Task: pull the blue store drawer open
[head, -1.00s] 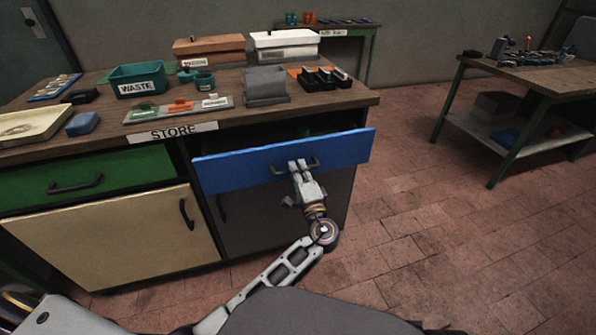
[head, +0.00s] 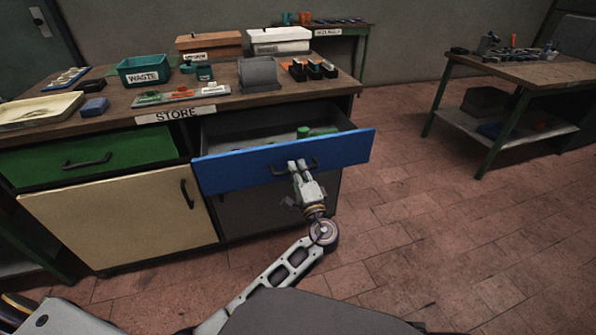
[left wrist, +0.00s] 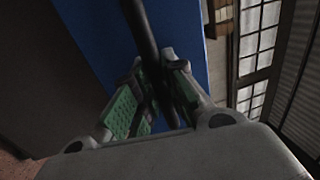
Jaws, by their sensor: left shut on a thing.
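The blue store drawer (head: 240,170) stands pulled out of the bench in the head view, with its inside showing. Green items (head: 316,132) lie inside it toward the right. My left gripper (head: 299,167) is shut on the drawer's dark bar handle (head: 314,163). In the left wrist view the handle (left wrist: 140,30) runs between the green-padded fingers (left wrist: 155,95), in front of the blue drawer face (left wrist: 95,40). My right gripper is not in view.
The bench top (head: 225,104) marked STORE holds a green WASTE bin (head: 145,70), a grey stand and boxes. A closed green drawer (head: 130,147) and a cream door (head: 130,225) are to the left. A second bench (head: 530,73) stands at right. The floor between is clear.

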